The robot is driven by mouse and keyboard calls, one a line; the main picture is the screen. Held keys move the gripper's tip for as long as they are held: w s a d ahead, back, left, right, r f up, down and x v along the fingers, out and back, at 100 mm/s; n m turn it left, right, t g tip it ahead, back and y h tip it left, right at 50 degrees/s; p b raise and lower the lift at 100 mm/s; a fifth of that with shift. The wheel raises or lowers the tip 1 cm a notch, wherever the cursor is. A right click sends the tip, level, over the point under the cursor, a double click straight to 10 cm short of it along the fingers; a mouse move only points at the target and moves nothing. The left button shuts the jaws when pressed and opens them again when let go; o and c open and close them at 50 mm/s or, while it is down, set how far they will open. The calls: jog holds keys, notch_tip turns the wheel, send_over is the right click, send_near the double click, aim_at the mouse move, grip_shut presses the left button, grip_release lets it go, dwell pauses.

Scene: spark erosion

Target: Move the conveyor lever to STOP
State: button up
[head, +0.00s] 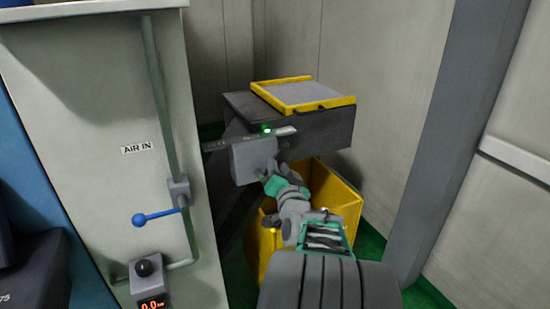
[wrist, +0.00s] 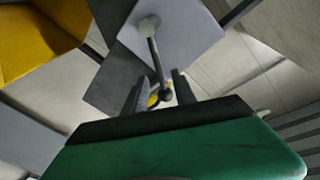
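The conveyor lever (wrist: 154,52) shows in the wrist view as a dark rod with a round knob (wrist: 167,95). It runs from a pale pivot disc on the face of a light grey box (wrist: 185,35). This control box (head: 252,158) also shows in the head view, with a green light on top. My gripper (wrist: 162,76) is at the lever, its two dark fingers apart. The knob appears between the fingers; I cannot tell whether either touches it. In the head view the arm hides the lever, and no STOP mark is readable.
The dark conveyor end (head: 315,130) carries a yellow-framed tray (head: 345,100), above a yellow bin (head: 335,195). At left a cabinet (head: 90,100) bears a blue-handled valve (head: 155,216) and a small knob box (head: 146,280). A grey post (head: 440,140) stands at right.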

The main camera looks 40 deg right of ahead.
jog(key=x, duration=0.5)
jog(key=shift+p, duration=0.35)
jog(key=shift+c, duration=0.4)
grip_shut()
dwell(0.5)
